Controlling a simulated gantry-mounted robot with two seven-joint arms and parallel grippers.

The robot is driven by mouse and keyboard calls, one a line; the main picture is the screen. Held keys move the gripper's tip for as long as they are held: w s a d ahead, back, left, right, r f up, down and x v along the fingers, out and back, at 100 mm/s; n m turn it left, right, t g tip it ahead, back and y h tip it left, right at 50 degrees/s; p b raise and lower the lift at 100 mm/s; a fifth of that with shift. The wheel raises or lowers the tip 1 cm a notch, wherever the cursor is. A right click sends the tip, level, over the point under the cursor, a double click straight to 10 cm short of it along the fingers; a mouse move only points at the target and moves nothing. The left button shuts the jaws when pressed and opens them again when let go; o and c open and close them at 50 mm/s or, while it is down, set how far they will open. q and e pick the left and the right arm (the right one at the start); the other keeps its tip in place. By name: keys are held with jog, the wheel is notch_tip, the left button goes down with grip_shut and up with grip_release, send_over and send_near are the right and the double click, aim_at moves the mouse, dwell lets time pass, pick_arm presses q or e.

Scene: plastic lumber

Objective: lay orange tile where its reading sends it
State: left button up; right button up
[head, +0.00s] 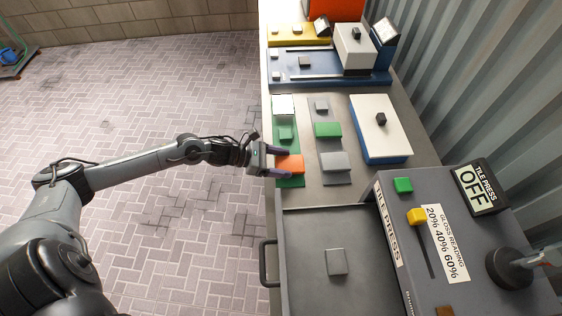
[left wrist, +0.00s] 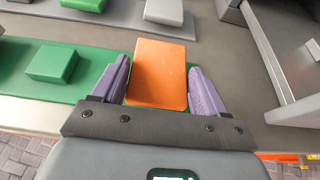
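The orange tile (head: 289,164) is at the near end of the green strip (head: 291,183), on the bench's left side. My left gripper (head: 282,163) has its purple fingers on both sides of it. In the left wrist view the orange tile (left wrist: 160,74) fills the space between the fingers, apparently gripped and a little above the strip. The tile press (head: 390,225) has a screen (head: 480,188) that reads OFF. Its label (head: 444,243) says gloss reading 20%, 40%, 60%; a yellow slider knob (head: 416,216) sits near the 20% end. My right gripper is not in view.
A green tile (head: 286,132) and a white one (head: 283,105) lie farther along the green strip. A grey strip beside it holds a green tile (head: 328,129) and grey tiles (head: 335,162). Behind are a blue-and-white box (head: 380,130) and further stations. An open drawer (head: 310,225) is in front.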

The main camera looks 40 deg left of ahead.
pick_arm(q)
jog(key=o, duration=0.4)
jog(key=shift+o, duration=0.2)
jog(key=shift+r+p, duration=0.25)
jog(key=shift+p, duration=0.1)
jog(key=shift+s+a, duration=0.15)
jog(key=shift+a, duration=0.05)
jog(key=p+v, duration=0.5)
jog(key=v, duration=0.6)
jog(key=shift+a, duration=0.15)
jog(key=shift+s+r, duration=0.1)
